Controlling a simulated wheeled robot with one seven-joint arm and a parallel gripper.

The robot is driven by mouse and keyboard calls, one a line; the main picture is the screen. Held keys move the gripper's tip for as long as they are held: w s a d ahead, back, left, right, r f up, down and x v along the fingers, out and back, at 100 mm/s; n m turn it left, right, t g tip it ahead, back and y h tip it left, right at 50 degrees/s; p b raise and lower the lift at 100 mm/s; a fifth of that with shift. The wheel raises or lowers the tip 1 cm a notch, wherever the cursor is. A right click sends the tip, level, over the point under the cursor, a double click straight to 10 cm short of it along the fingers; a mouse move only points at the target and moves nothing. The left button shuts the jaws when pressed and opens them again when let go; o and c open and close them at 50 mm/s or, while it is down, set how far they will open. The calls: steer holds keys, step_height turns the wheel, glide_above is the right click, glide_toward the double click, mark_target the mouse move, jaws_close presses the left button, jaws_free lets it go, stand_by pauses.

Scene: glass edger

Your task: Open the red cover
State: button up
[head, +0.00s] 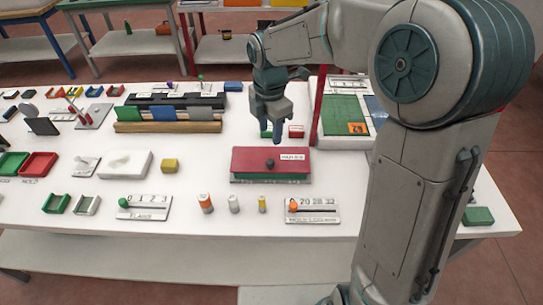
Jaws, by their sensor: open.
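The red cover (248,158) is a flat red lid with a dark round knob (270,163) on its front part and a white label at its back right. It lies closed over a low base near the middle of the white table. My gripper (270,133) points down just behind the cover's back edge in the picture, with its green-tipped fingers apart and nothing between them. I cannot tell how high the fingertips are above the table. They appear apart from the cover.
Small red and green boxes (296,131) stand right behind the cover. In front are small cylinders (206,203) and two slider plates (312,211).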

mark_target(270, 161)
step_height(270, 161, down, 11)
steer(key=shift+r, duration=0.1)
stand_by(0.3)
steer(key=shift+d, duration=0.1)
jaws_close()
